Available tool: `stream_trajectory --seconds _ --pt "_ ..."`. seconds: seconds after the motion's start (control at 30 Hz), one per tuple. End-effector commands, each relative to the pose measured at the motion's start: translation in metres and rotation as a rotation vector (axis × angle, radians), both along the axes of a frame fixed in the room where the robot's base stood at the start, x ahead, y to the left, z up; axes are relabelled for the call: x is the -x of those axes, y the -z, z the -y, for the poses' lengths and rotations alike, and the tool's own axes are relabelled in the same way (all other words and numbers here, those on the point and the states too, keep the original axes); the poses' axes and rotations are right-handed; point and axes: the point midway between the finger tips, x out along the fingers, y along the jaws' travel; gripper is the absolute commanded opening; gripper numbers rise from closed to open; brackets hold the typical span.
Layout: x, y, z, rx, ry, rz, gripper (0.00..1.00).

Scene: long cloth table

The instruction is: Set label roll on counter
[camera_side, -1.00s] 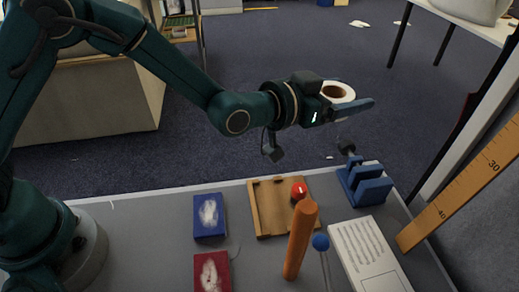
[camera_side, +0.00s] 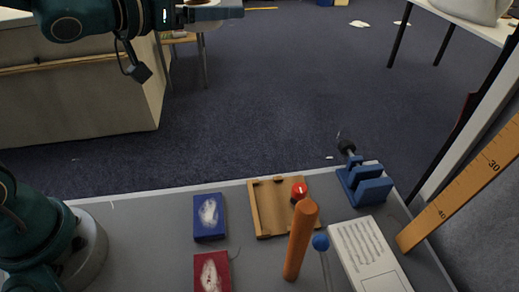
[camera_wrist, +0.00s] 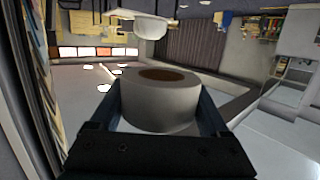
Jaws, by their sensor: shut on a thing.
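The label roll is a white ring with a brown core; in the wrist view the roll (camera_wrist: 158,108) sits between the two fingers of my gripper (camera_wrist: 160,88). The fingers press on its sides. In the side view my gripper (camera_side: 212,13) is at the top edge, raised high, with only a sliver of the roll (camera_side: 203,3) showing above the finger. The pale counter-like block (camera_side: 80,100) stands on the floor at the left, below and left of my gripper. Its top is partly hidden by my arm and cut by the frame.
The grey table (camera_side: 150,240) in front holds a blue box (camera_side: 209,218), a red box (camera_side: 212,272), a wooden tray (camera_side: 268,210), an orange cylinder (camera_side: 299,240), a blue vise (camera_side: 365,184) and a white printed panel (camera_side: 368,255). A long ruler (camera_side: 460,200) leans at right. Open carpet lies behind.

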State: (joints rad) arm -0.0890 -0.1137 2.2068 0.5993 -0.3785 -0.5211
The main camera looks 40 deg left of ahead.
Motion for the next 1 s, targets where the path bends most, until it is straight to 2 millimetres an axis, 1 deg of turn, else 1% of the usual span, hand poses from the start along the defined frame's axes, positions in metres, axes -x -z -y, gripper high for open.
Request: stream_trajectory --seconds 0.03,0.1,0.23,0.37,0.5,0.67,0.77,0.83,1.0 --pt "0.009 -0.004 -0.013 -0.001 -0.033 0.006 0.22" --pt "0.018 -0.006 -0.024 -0.002 -0.065 0.005 0.22" --pt "0.029 -0.007 -0.039 0.0 -0.108 0.004 0.22" --pt "0.034 -0.008 -0.05 0.0 -0.141 0.002 0.22" --pt "0.038 -0.009 -0.072 -0.001 -0.198 0.002 0.22" --pt "0.043 -0.014 -0.087 -0.004 -0.202 0.005 0.22" --pt "0.049 -0.016 -0.093 -0.005 -0.178 0.006 0.22" --pt "0.056 -0.015 -0.094 -0.003 -0.136 0.004 0.22" --pt "0.071 -0.004 -0.079 0.004 0.0 -0.003 0.22"
